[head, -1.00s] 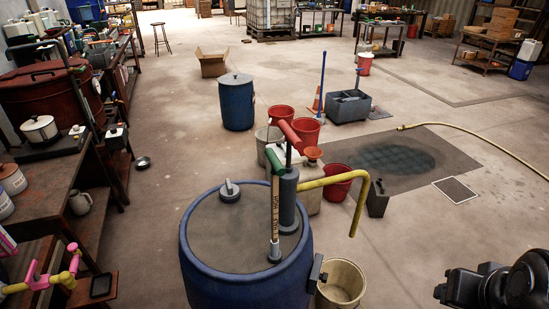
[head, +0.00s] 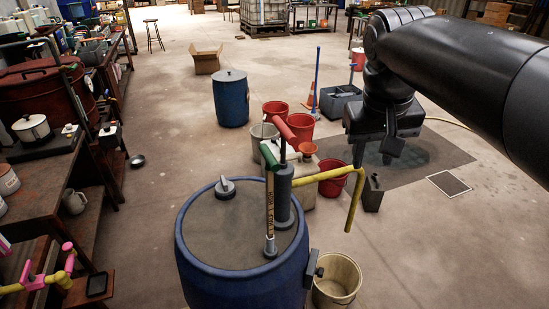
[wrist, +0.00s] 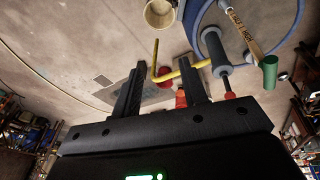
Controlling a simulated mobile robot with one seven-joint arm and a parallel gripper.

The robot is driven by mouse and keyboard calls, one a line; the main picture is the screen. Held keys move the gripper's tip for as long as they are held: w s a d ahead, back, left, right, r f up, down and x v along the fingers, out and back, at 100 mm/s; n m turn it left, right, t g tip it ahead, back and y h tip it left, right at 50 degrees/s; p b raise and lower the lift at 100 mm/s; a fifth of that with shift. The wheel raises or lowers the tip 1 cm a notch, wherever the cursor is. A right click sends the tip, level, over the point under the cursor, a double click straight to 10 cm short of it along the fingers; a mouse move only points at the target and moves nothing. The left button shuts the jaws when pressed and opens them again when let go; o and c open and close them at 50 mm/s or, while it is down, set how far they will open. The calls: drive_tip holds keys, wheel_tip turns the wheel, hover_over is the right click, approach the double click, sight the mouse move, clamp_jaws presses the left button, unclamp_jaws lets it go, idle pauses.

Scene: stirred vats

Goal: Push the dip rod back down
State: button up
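The dip rod (head: 270,205) is a tan, marked stick with a green grip (head: 269,157) on top. It stands raised, nearly upright, out of a grey collar in the lid of a blue drum (head: 235,285). In the wrist view the dip rod (wrist: 243,30) and its green grip show at the upper right. My gripper (head: 376,158) hangs fingers-down to the right of the drum, apart from the rod. In the wrist view my gripper (wrist: 160,64) has its two fingers spread, with nothing held between them.
A hand pump (head: 283,195) with a red handle stands close beside the rod; its yellow spout (head: 330,178) reaches right, between rod and gripper. A cream bucket (head: 337,280) stands at the drum's right. Red buckets and a jerrycan stand behind. A cluttered bench (head: 55,205) lines the left.

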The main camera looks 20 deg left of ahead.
drive_tip(key=w+a+r+n, duration=0.1)
drive_tip(key=a+r+n, duration=0.1)
drive_tip(key=a, duration=1)
drive_tip(key=n+g+h, duration=0.1)
drive_tip(key=n+h, duration=0.1)
approach(271, 157)
drive_tip(key=x, duration=1.1)
drive_tip(key=shift+a, duration=0.1)
clamp_jaws()
